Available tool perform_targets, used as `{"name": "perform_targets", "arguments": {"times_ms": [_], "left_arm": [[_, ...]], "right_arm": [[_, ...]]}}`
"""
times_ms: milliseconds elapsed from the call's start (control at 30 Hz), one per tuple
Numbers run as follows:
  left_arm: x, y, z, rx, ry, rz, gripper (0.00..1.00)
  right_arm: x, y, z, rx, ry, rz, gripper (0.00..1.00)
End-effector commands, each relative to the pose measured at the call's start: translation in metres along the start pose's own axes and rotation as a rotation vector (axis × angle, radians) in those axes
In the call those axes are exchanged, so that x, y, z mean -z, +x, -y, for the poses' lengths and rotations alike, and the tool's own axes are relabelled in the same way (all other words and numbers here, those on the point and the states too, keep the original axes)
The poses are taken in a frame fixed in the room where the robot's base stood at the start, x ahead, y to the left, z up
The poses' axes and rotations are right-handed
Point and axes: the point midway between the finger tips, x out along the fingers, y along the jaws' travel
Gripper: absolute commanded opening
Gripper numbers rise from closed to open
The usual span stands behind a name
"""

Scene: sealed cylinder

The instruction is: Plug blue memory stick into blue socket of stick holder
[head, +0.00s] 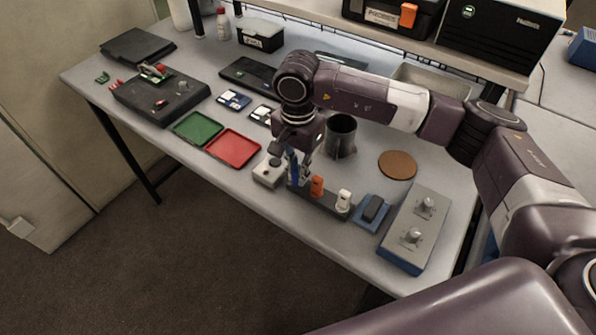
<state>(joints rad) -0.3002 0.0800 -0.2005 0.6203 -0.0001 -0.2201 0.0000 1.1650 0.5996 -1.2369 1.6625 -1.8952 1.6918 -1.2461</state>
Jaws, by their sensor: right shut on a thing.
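The stick holder (327,203) is a dark bar near the front edge of the table. An orange stick (317,187) stands upright at its middle and a white stick (343,201) at its right end. My right gripper (297,160) points down over the holder's left end and is shut on the blue memory stick (293,170). The stick is roughly upright, with its lower end close to the holder. I cannot tell whether it is in a socket; the blue socket is hidden by the gripper and stick. My left gripper is out of view.
A light box (268,171) stands just left of the holder. A blue-based block (372,211) and a grey knob panel (416,228) are to the right. A dark cup (341,135) stands behind. Red (233,147) and green (196,127) trays lie left.

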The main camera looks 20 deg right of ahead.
Motion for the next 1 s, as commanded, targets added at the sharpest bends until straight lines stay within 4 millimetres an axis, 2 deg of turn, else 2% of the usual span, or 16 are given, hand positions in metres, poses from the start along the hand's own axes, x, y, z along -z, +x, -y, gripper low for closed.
{"name": "perform_targets", "arguments": {"times_ms": [33, 200, 567, 667, 1000], "left_arm": [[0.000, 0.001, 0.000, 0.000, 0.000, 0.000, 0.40], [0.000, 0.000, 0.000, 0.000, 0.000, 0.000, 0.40], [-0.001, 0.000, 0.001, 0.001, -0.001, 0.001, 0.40], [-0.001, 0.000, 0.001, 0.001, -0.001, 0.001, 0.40], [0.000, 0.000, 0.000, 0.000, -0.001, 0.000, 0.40]], "right_arm": [[0.000, 0.001, 0.000, 0.000, 0.000, 0.000, 0.13], [0.000, 0.000, 0.000, 0.000, 0.000, 0.000, 0.31], [0.000, -0.004, 0.000, 0.001, 0.000, -0.001, 0.31], [0.001, -0.017, 0.001, 0.002, 0.000, -0.001, 0.31], [0.001, -0.087, 0.001, 0.003, -0.001, -0.002, 0.31]]}}
